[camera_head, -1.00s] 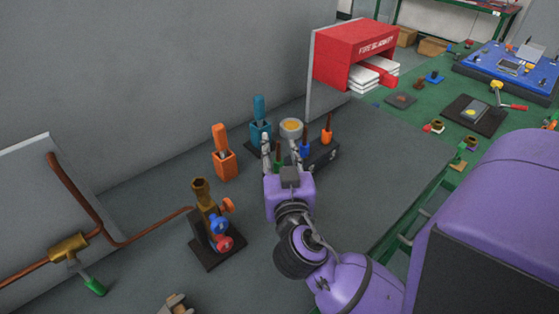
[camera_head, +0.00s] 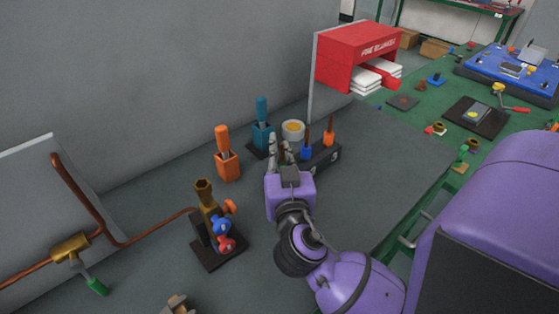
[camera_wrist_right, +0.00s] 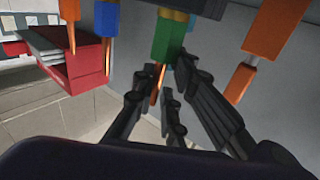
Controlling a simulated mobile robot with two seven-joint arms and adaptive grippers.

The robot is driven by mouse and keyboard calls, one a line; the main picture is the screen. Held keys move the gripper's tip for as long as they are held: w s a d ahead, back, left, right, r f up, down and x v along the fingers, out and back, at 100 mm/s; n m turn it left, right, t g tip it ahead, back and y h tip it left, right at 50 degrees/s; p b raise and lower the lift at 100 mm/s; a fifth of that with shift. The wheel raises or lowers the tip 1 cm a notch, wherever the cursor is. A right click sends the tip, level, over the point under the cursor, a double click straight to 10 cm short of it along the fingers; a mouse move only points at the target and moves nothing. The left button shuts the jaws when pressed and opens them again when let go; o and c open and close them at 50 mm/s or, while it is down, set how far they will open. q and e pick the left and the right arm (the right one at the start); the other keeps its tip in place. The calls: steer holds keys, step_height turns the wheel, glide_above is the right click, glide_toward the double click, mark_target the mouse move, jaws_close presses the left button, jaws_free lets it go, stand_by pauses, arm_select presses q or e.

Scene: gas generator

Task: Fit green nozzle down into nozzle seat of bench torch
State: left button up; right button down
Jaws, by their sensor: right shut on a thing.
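My right gripper (camera_head: 281,152) is shut on the green nozzle (camera_wrist_right: 168,40), which shows between its fingertips in the right wrist view. In the head view the fingers mostly hide the nozzle. The gripper is at the left end of a dark rack (camera_head: 326,158), and I cannot tell whether the nozzle is clear of it. The bench torch (camera_head: 212,228) stands to the left on a black base, with blue and red knobs. Its brass nozzle seat (camera_head: 203,187) points upward and is empty-looking.
A blue nozzle (camera_head: 306,151) and an orange one (camera_head: 328,138) stand in the rack. A copper pipe (camera_head: 150,231) runs left of the torch. Bench space at right is clear.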

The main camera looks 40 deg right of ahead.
steer(key=shift+d+r, duration=0.15)
steer(key=shift+d, duration=0.05)
